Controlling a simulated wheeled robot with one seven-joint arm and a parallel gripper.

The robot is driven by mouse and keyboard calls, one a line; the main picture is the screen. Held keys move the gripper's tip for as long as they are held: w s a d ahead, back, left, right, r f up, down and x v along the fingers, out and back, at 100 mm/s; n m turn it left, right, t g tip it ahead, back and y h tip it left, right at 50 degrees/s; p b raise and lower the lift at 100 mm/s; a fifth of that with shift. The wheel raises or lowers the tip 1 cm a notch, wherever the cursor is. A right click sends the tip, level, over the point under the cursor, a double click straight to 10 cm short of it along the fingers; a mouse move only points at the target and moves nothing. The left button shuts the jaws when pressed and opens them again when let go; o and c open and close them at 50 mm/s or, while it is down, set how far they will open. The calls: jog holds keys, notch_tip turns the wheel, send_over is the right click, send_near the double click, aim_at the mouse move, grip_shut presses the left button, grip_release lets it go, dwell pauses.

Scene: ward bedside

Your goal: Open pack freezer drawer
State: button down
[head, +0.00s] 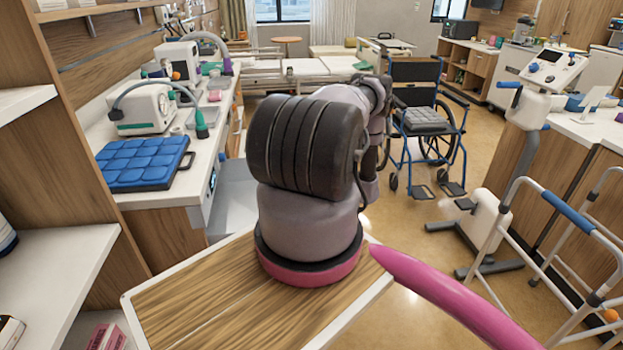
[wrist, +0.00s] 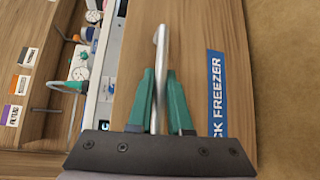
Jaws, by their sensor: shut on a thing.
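The pack freezer drawer has a wood-grain front (wrist: 190,50) with a blue label (wrist: 217,90), on which "CK FREEZER" shows; the rest of the label is cut off or covered. A pale metal bar handle (wrist: 159,42) stands out from this front. My gripper (wrist: 157,75) has its green fingers on either side of the handle and is shut on it. In the head view my arm hides the gripper and the handle. A pale grey box-like surface (head: 232,200) shows beside the left counter; I cannot tell whether it is the drawer's inside.
The left counter (head: 208,150) carries a blue padded tray (head: 143,163) and medical devices (head: 145,107). A wheelchair (head: 420,110) stands ahead. Floor shows between the arm and the stand.

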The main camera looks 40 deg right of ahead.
jog(key=shift+f, duration=0.1)
jog(key=c, duration=0.8)
grip_release()
jog(key=shift+c, duration=0.2)
jog(key=shift+s, duration=0.15)
jog(key=v, duration=1)
jog(key=shift+s, duration=0.25)
jog(key=shift+d, duration=0.1)
